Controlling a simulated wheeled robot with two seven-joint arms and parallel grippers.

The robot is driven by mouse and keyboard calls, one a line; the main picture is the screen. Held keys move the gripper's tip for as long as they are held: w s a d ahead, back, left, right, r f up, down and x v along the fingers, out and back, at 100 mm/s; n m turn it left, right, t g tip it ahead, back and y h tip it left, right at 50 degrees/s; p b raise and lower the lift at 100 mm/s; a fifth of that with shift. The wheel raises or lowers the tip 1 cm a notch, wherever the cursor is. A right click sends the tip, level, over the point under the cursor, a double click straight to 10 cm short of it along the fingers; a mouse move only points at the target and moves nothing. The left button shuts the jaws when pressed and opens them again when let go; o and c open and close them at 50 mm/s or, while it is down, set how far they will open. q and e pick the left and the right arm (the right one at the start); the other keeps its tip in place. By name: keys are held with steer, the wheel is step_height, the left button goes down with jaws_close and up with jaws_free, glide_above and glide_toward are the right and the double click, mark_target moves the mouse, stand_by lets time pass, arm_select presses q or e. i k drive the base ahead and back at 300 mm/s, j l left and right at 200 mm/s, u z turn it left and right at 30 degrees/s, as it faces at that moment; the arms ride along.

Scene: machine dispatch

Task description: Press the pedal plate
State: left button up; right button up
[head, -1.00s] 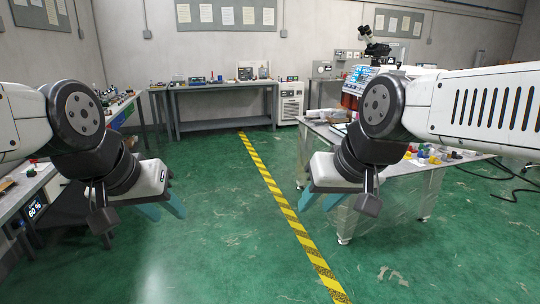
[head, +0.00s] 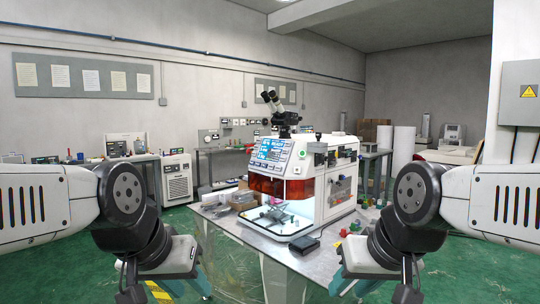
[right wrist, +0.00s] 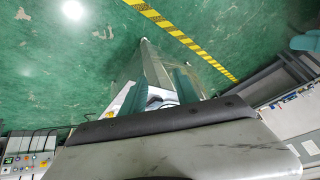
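A small dark, flat pedal (head: 304,244) lies on the metal table, in front of the white machine (head: 325,190) with its lit work bay and red-orange window. My left gripper (head: 182,288) is low at the left, in front of the table, with its teal fingers spread and nothing seen between them. My right gripper (head: 346,280) is low at the right, nearer to me than the pedal and apart from it. In the right wrist view its teal fingers (right wrist: 158,90) are spread apart. I cannot make out the pedal there.
The table (head: 240,232) also carries small coloured parts at its right and boxes at its left. A microscope (head: 278,108) tops the machine. A white cabinet (head: 178,178) and workbenches stand behind. A grey electrical box (head: 520,92) hangs at the right. Green floor is open at the left.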

mark_target(302, 242)
steer(key=i+l+u, duration=0.1)
steer(key=i, duration=0.6)
steer(key=i+l, duration=0.15)
steer(key=i, duration=0.5)
steer(key=j+u, duration=0.05)
